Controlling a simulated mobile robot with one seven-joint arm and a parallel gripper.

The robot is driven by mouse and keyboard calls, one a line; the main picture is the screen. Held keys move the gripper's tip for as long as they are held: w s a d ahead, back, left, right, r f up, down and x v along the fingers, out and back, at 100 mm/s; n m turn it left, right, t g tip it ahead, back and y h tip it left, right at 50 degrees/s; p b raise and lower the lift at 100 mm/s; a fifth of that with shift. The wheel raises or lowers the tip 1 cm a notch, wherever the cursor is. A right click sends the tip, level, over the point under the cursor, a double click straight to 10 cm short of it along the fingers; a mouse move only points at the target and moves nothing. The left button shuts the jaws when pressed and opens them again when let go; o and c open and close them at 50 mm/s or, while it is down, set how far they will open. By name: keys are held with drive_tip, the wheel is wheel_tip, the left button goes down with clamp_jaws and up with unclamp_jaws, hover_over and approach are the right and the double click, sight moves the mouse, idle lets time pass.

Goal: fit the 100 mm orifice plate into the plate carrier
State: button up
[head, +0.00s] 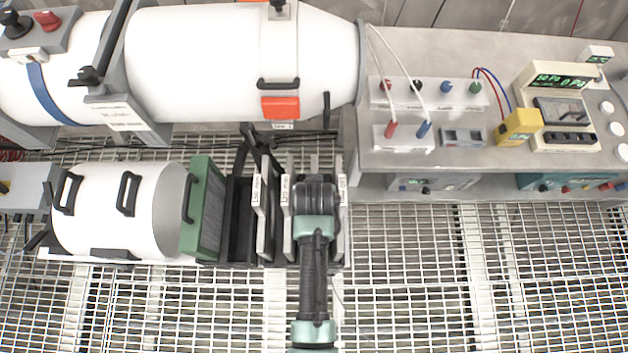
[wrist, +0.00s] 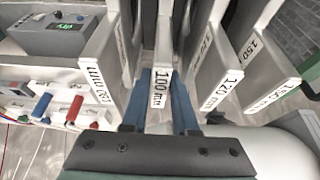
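The 100 mm orifice plate (wrist: 160,88) stands upright in the middle of the wrist view, with its label towards me. My gripper (wrist: 162,95) reaches down with one blue finger on each side of this plate. I cannot tell whether the fingers touch it. In the head view my gripper (head: 315,190) is over the plate rack (head: 237,225) and hides the 100 mm plate. The 120 mm plate (wrist: 228,90) and 150 mm plate (wrist: 275,92) stand to its right in the wrist view; another plate (wrist: 98,78) stands to its left. I cannot identify the plate carrier with certainty.
A large white duct (head: 230,50) with black clamps and an orange block (head: 280,107) runs behind the rack. A green-framed filter (head: 203,210) on a white cylinder (head: 110,210) is left of it. A steel bench (head: 450,165) with instruments and cables is at right. The grating in front is clear.

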clamp_jaws()
idle(0.9)
drive_tip(key=shift+r, duration=0.1)
